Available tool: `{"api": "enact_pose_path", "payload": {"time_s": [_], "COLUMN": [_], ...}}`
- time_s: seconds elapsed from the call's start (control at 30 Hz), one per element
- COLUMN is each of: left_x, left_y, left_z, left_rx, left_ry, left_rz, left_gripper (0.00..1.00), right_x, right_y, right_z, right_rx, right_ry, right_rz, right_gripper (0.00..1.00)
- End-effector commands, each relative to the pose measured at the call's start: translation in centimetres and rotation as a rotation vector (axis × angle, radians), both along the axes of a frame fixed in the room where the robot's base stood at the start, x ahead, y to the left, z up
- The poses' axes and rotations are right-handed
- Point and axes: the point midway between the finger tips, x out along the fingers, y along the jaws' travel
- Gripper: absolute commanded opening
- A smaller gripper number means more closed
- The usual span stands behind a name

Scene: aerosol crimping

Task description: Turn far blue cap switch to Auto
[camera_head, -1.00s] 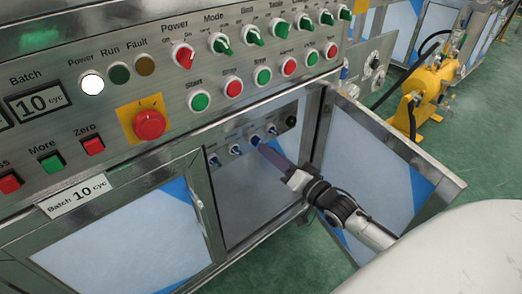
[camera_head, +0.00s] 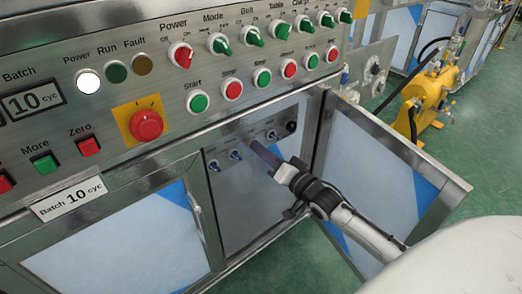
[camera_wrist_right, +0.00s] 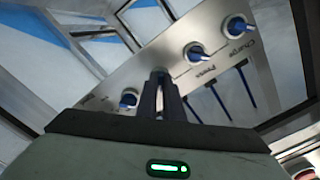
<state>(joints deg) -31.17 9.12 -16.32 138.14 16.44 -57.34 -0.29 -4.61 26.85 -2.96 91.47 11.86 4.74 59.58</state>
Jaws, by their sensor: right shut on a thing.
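A row of blue cap switches sits on the small metal panel inside the open cabinet. In the head view, two show left of my right gripper (camera_head: 252,145), one at the far left (camera_head: 213,166) and one beside it (camera_head: 235,154). Another blue switch (camera_head: 272,134) shows to its right. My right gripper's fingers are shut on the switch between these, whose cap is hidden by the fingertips. In the right wrist view the narrow fingers (camera_wrist_right: 160,76) reach the panel, with blue switches on both sides, and the labels appear upside down. My left gripper is out of view.
The open cabinet door (camera_head: 385,185) stands close to the right of my right arm. A black knob (camera_head: 291,126) is at the panel's right end. The main console with a red emergency button (camera_head: 147,125) overhangs above. A yellow machine (camera_head: 432,95) stands behind on green floor.

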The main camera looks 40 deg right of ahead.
Motion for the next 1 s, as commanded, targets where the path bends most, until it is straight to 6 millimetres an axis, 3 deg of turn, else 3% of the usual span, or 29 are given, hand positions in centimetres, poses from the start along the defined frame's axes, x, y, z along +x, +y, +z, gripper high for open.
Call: {"api": "enact_pose_path", "payload": {"time_s": [0.37,0.8,1.0], "left_x": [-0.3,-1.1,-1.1], "left_y": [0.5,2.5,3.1], "left_z": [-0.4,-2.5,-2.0], "left_rx": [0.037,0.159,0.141], "left_ry": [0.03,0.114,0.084], "left_rz": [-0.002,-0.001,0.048], "left_gripper": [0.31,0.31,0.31], "right_x": [0.0,0.0,0.0], "right_y": [0.0,0.0,-0.1], "right_z": [0.3,0.3,0.2], "right_rx": [-0.111,-0.495,-0.686], "right_ry": [-0.009,-0.039,-0.053], "right_rz": [-0.001,-0.001,0.0], "right_gripper": [0.0,0.0,0.0]}}
